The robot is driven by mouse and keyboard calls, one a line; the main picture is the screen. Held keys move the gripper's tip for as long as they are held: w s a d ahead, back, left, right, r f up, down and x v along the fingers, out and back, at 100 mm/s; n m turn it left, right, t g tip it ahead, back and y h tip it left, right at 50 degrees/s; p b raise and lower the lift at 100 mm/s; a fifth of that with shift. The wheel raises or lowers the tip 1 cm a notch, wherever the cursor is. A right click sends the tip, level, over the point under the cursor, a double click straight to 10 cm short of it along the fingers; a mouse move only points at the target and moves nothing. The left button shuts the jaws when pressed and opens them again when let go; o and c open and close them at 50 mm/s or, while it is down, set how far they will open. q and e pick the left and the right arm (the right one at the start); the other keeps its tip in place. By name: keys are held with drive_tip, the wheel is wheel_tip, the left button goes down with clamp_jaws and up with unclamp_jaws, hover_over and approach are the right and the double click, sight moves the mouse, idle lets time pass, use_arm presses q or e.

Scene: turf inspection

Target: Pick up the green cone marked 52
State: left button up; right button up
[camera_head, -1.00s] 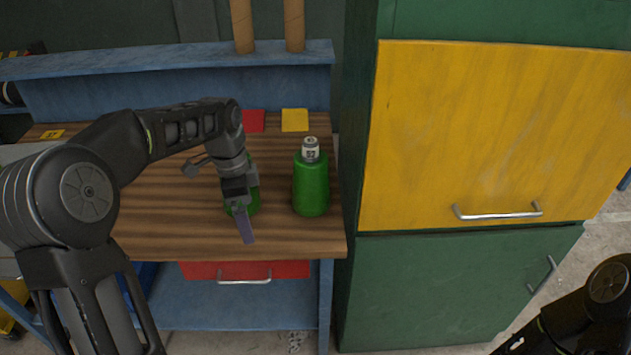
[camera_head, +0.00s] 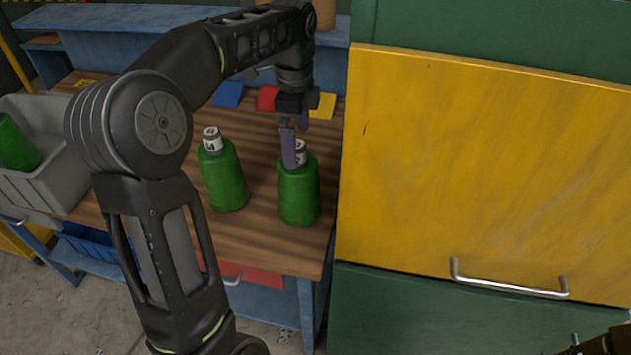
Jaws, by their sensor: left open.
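Two green cones with white labelled tops stand upright on the wooden bench (camera_head: 265,250). The right-hand green cone (camera_head: 299,197) is near the bench's right end. My left gripper (camera_head: 300,143) is open and points down at its top, with one finger in front of the white collar. I cannot tell whether it touches, and its label is partly hidden and unreadable. The other green cone (camera_head: 224,178) stands to the left, its label too small to read surely. My right gripper is not clearly in view; only a dark bit of my right arm shows at the bottom right corner.
A grey bin (camera_head: 50,165) at the left holds another green object (camera_head: 16,146). Blue (camera_head: 228,94), red and yellow (camera_head: 323,105) squares lie at the back. A tall cabinet with a yellow door (camera_head: 480,170) stands close to the right of the bench.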

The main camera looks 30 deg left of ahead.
sight(298, 164)
use_arm(q)
drive_tip(key=shift+s+a, duration=0.1)
drive_tip(key=shift+s, duration=0.1)
drive_tip(key=shift+w+f, duration=0.1)
drive_tip(key=shift+f, duration=1.2)
drive_tip(key=shift+w+f+p, duration=0.1)
drive_tip(key=shift+f+p, duration=0.6)
drive_tip(key=shift+f, duration=1.9)
drive_tip(key=c, duration=2)
drive_tip(key=shift+o, duration=0.2)
drive_tip(key=shift+r, duration=0.1)
